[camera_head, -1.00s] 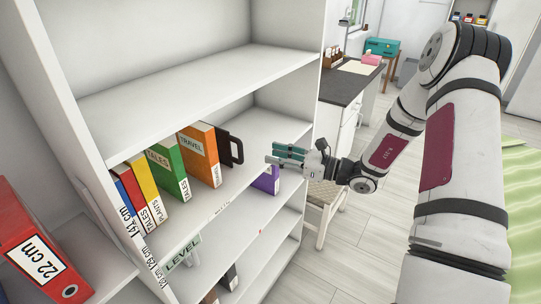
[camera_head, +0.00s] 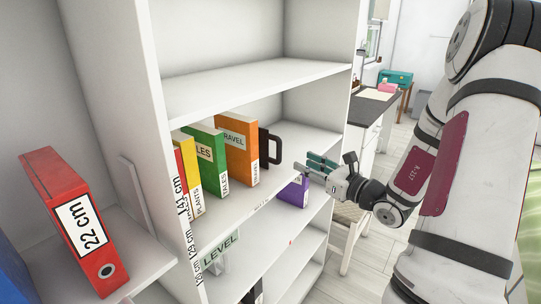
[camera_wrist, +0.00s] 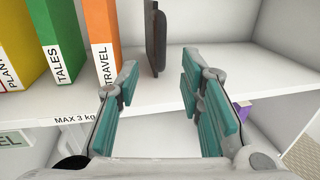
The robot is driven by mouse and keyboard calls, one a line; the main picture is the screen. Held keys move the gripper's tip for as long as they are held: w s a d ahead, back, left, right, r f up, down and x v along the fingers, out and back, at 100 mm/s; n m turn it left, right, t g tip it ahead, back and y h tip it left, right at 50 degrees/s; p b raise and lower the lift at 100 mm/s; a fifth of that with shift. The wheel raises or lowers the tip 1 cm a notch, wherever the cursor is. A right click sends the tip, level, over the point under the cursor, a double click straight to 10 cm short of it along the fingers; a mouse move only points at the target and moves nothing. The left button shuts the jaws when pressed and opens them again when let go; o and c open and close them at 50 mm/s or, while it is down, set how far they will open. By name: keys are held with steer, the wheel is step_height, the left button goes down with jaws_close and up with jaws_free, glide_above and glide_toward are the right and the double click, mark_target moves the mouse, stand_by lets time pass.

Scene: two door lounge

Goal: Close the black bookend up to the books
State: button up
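The black bookend (camera_head: 277,147) stands upright on the middle shelf, right of the row of books. In the wrist view the bookend (camera_wrist: 156,38) stands ahead, with a gap of bare shelf between it and the orange TRAVEL book (camera_wrist: 102,40). The orange book (camera_head: 238,145) is the rightmost book; left of it are a green TALES book (camera_head: 206,152), a yellow PLANTS book (camera_head: 191,172) and a red one (camera_head: 178,150). My gripper (camera_head: 318,162) is at the shelf's front edge, right of the bookend. In the wrist view my gripper (camera_wrist: 160,80) is open and empty.
The middle shelf (camera_wrist: 240,72) is bare right of the bookend. A shelf board (camera_head: 255,82) lies above the books. A purple book (camera_head: 295,188) and a LEVEL sign (camera_head: 221,243) are lower down. A red binder (camera_head: 75,215) stands in the left bay.

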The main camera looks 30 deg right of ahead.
mark_target(281, 152)
steer(key=w, duration=0.3)
steer(key=w+a, duration=0.1)
steer(key=w, duration=0.7)
steer(key=shift+w+a, duration=0.25)
steer(key=shift+a, duration=0.05)
jaws_close()
